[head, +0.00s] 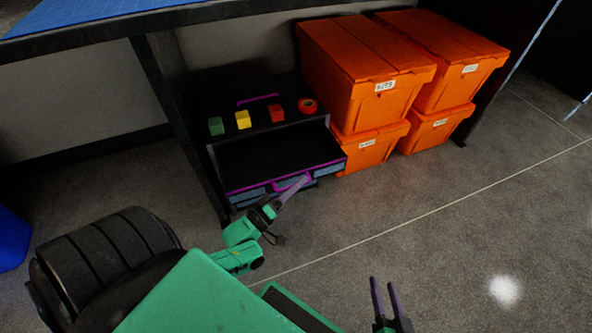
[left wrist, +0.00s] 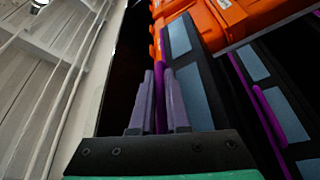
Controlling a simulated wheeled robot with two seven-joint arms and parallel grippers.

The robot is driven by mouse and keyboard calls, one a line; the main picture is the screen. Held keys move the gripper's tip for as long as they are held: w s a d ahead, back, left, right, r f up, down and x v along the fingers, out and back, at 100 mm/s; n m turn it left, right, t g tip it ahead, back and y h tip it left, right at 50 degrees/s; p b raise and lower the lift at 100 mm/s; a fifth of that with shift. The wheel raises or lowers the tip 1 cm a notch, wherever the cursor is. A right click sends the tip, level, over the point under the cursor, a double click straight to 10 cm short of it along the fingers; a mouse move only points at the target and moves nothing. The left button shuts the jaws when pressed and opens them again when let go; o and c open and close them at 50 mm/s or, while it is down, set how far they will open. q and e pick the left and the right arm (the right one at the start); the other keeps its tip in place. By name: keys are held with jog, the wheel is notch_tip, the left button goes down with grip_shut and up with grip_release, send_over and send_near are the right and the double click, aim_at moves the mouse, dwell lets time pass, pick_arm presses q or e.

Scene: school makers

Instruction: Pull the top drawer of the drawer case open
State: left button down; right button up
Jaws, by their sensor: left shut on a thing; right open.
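The black drawer case (head: 262,126) stands on the floor under a table. Its top drawer (head: 262,158) is out toward me, and its dark, empty-looking inside shows. The drawer has a magenta front edge and a magenta handle (head: 284,186). My left gripper (head: 296,186) is shut on this handle. In the left wrist view, the magenta handle (left wrist: 160,70) runs between the two grey fingers of my left gripper (left wrist: 162,95). My right gripper (head: 385,294) is open and empty above the floor, in front of and to the right of the case.
A green block (head: 216,126), a yellow block (head: 243,119), a red block (head: 276,113) and a red tape roll (head: 308,105) sit on the case. Stacked orange boxes (head: 360,85) stand close on its right. A table leg (head: 183,135) is on its left. Floor ahead is clear.

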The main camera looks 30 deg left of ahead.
pick_arm(q)
jog(key=s+d+p, duration=0.1)
jog(key=s+d, duration=0.1)
jog(key=d, duration=0.1)
jog(key=shift+s+d+p, duration=0.2)
jog(key=shift+d+p, duration=0.1)
jog(key=shift+p, duration=0.1)
pick_arm(e)
notch_tip(320, 180, up, 3)
jog(key=shift+w+f+g, duration=0.1)
jog(key=shift+f+g, duration=0.1)
jog(key=shift+g, duration=0.1)
pick_arm(q)
jog(key=c, duration=1.2)
grip_release()
pick_arm(e)
jog(key=shift+d+f, duration=0.1)
pick_arm(q)
jog(key=shift+s, duration=0.1)
jog(key=p+v, duration=0.1)
jog(key=v, duration=1.3)
jog(key=shift+s+a, duration=0.1)
jog(key=shift+s, duration=0.05)
pick_arm(e)
jog(key=shift+r, duration=0.85)
